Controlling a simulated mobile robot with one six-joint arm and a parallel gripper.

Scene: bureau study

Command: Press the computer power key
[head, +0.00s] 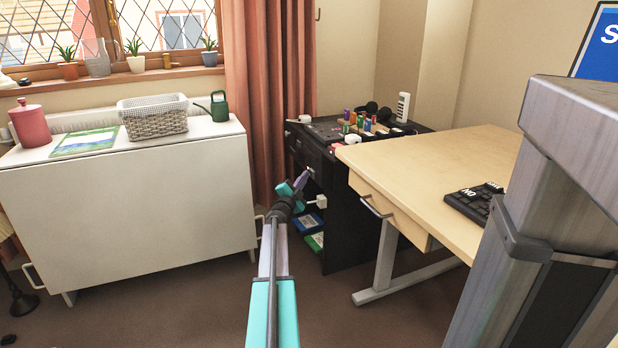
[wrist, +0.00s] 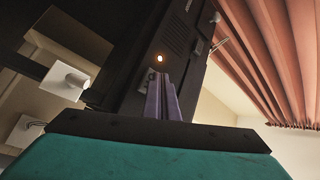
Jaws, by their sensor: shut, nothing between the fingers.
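A dark computer case (wrist: 183,35) fills the upper middle of the wrist view. In the head view my gripper (head: 304,178) reaches to the front of the black cabinet (head: 345,220); the key cannot be made out there.
White blocky handles (wrist: 68,82) stick out at the left of the wrist view. In the head view a wooden desk (head: 440,165) with a keyboard (head: 470,203) stands right, a white cabinet (head: 130,215) left, and a curtain (head: 270,90) behind. Brown floor (head: 190,305) lies open in front.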

